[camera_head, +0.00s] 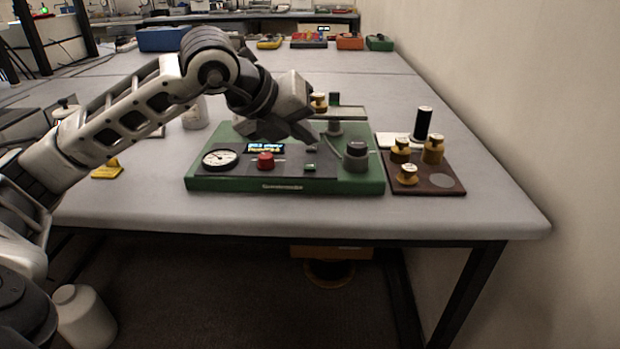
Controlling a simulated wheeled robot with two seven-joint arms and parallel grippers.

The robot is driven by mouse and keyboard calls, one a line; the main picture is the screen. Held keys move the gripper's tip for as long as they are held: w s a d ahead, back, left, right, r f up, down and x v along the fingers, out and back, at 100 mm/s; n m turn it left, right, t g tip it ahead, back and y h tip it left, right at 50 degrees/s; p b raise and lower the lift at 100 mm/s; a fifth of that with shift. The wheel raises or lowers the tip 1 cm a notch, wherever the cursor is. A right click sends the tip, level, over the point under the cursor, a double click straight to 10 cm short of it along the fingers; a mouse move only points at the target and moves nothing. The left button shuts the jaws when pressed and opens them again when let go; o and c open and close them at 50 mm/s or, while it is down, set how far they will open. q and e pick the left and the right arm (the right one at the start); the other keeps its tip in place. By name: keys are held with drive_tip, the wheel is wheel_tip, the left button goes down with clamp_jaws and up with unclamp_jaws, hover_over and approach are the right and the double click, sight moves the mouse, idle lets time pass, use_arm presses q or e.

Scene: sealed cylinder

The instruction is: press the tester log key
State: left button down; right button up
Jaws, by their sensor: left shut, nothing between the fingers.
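The green tester (285,185) lies on the bench in the middle of the view. Its dark panel carries a round gauge (219,159), a lit display (265,147), a red knob (265,161) and a small green key (310,167). Which of the keys is the log key I cannot read. A large black-topped knob (356,156) stands at the tester's right. My left gripper (313,143) is shut and empty, reaching from the left over the panel, with its tip just above and behind the green key. It hides part of the panel's back. My right gripper is not in view.
A brown board (442,184) with brass-coloured pieces (433,149) and a black cylinder (422,123) behind it lie right of the tester. A yellow block (106,169) and a white jar (195,113) are at the left. The wall borders the bench's right side.

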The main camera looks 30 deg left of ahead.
sight(305, 168)
use_arm(q)
wheel_tip(305, 168, down, 2)
drive_tip(key=shift+f+b, duration=0.1)
drive_tip(key=shift+b, duration=0.5)
drive_tip(key=shift+f, duration=0.15)
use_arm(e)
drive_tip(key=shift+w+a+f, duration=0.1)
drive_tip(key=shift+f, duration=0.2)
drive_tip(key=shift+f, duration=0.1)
use_arm(q)
drive_tip(key=shift+f+b, duration=0.15)
drive_tip(key=shift+b, duration=0.2)
idle(0.8)
drive_tip(key=shift+f+b, duration=0.25)
drive_tip(key=shift+b, duration=0.1)
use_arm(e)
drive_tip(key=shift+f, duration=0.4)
